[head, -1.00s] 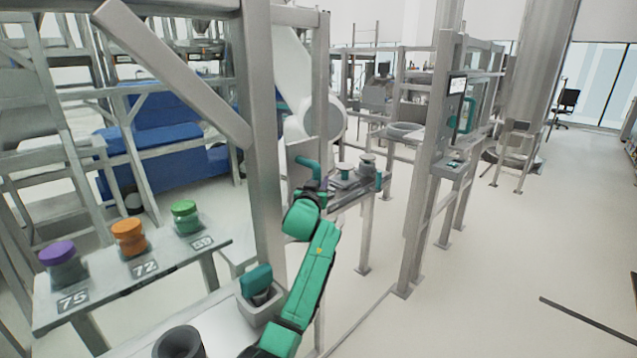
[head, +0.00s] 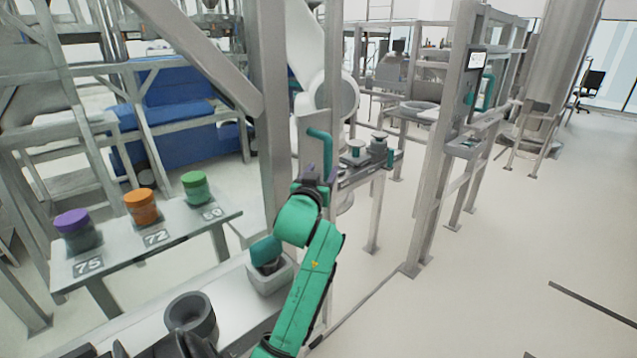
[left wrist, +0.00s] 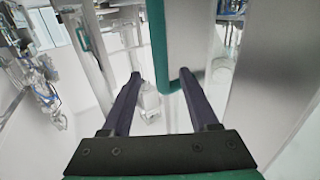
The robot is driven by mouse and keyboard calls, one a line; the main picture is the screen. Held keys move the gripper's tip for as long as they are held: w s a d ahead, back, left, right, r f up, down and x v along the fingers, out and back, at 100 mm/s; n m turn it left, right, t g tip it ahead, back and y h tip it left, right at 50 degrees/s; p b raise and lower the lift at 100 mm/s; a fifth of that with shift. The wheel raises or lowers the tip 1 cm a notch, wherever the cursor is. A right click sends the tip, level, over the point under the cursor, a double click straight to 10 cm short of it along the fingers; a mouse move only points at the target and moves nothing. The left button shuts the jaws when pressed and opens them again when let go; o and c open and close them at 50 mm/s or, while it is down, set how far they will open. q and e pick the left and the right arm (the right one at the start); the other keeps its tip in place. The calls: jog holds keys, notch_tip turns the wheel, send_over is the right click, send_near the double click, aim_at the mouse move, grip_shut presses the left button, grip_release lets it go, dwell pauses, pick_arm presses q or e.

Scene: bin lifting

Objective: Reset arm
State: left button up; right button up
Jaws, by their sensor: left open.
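My left arm, green, reaches up from the bottom middle of the head view. Its gripper (head: 318,178) is small there, beside a grey post and close to a teal bent handle (head: 319,139). In the left wrist view the two dark fingers (left wrist: 162,78) are spread apart, so the gripper is open. The teal handle (left wrist: 158,45) shows there near the fingertips, with its bent end between them. The fingers are not closed on it; I cannot tell whether they touch it. My right gripper is not in view.
A purple-lidded jar (head: 76,229), an orange-lidded jar (head: 141,206) and a green-lidded jar (head: 196,188) stand on a numbered shelf (head: 115,262) at left. A grey post (head: 270,130) stands close to my left arm. Open floor (head: 500,270) lies at right.

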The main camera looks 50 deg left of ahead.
pick_arm(q)
jog(key=v, duration=0.3)
jog(key=shift+s+d, duration=0.2)
jog(key=shift+s, duration=0.05)
